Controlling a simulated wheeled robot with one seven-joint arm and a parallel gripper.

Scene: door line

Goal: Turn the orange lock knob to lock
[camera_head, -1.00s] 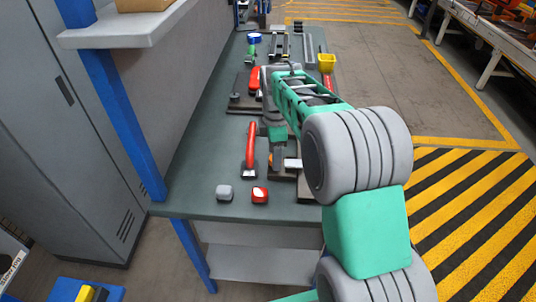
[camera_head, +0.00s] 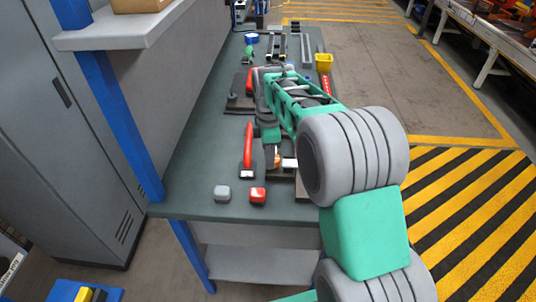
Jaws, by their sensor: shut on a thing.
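The orange lock knob (camera_head: 277,158) shows only as a small orange patch beside my gripper's fingers, on a dark base plate on the bench. My gripper (camera_head: 271,160) points down at the knob and is shut on it. The gripper and forearm hide most of the knob, so its turn angle cannot be read. A small white block (camera_head: 289,163) sits just right of the knob on the same plate.

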